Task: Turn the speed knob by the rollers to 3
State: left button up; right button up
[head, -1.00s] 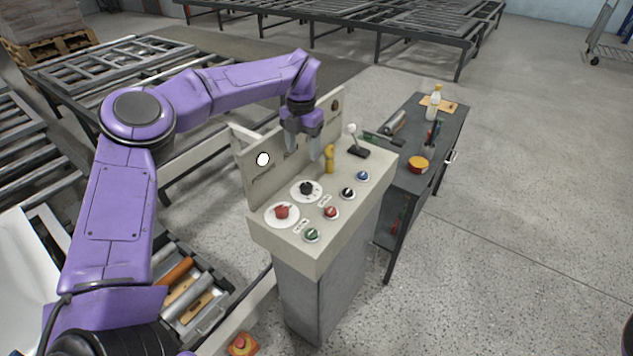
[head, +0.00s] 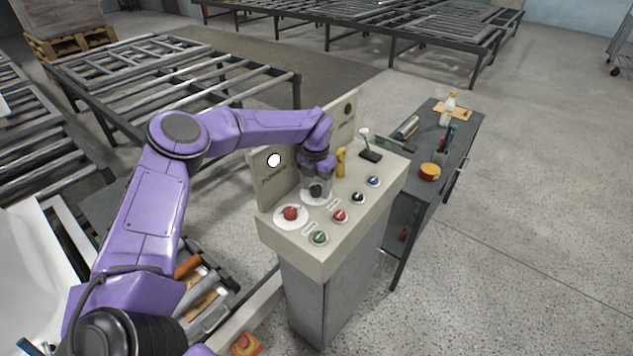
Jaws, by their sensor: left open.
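A beige control panel (head: 348,229) stands on a grey pedestal. On its top, a black knob (head: 316,191) sits on a white dial, and a red knob (head: 290,213) sits on another white dial nearer the front left. The dial markings are too small to read. My left gripper (head: 317,194) points down over the black knob with its fingers open, on either side of it. I cannot tell whether they touch it. The gripper covers much of that dial. My right gripper is out of view.
Red (head: 340,215), green (head: 319,237), black (head: 358,198) and blue (head: 373,181) small controls line the panel's right side. A yellow part (head: 341,161) and a lever (head: 367,143) stand behind. A dark bench (head: 454,149) holds bottles and tools. Roller tables (head: 180,75) lie left.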

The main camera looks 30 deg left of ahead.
pick_arm(q)
jog(key=c, duration=1)
jog(key=shift+c, duration=0.2)
jog(key=shift+m, duration=0.3)
jog(key=m+b, duration=0.1)
jog(key=m, duration=0.6)
jog(key=shift+m, duration=0.3)
jog(key=m, duration=0.4)
jog(key=shift+r, duration=0.1)
jog(key=m+p, duration=0.1)
jog(key=m, duration=0.4)
jog(key=shift+m, duration=0.3)
